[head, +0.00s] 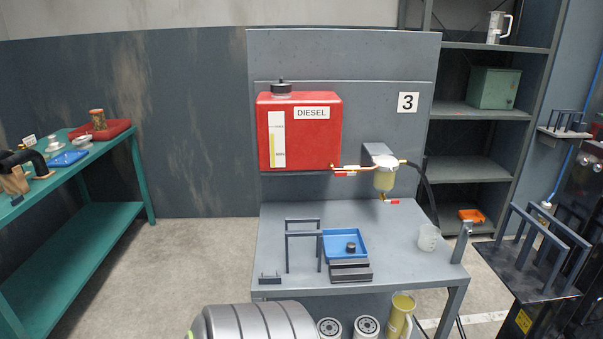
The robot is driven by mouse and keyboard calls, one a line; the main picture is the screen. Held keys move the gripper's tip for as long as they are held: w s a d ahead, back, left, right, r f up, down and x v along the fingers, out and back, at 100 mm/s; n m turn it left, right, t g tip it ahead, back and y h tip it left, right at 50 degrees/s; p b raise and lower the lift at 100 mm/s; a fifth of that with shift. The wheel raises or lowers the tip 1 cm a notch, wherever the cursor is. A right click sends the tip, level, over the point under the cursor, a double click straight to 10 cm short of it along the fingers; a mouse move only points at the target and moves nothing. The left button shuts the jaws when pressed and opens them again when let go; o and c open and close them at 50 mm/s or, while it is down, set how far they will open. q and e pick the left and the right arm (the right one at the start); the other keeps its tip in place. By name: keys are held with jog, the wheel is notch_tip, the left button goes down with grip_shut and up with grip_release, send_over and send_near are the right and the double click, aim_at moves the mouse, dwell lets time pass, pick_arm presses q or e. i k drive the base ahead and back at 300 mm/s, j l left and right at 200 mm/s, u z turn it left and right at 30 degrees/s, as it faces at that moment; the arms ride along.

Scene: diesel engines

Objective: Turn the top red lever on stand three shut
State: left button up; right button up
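Stand three (345,55) is a grey panel and bench marked with a 3 sign (408,102). A red diesel tank (306,130) hangs on the panel. The top red lever (344,174) sits on the brass pipe to the right of the tank's foot. It looks roughly level, lying along the pipe. A second red lever (393,202) is lower, under the yellowish filter bowl (384,180). Neither of my grippers can be made out in this view, and nothing is seen touching the levers.
The bench top (280,235) carries a dark frame (303,234), a blue tray (345,239) and a clear beaker (429,238). A silver ribbed cylinder (255,325) stands low in front. A green bench (75,235) is left, grey shelves (480,110) are right. Floor between the benches is clear.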

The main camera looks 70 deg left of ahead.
aim_at(340, 173)
jog(key=u, duration=1.8)
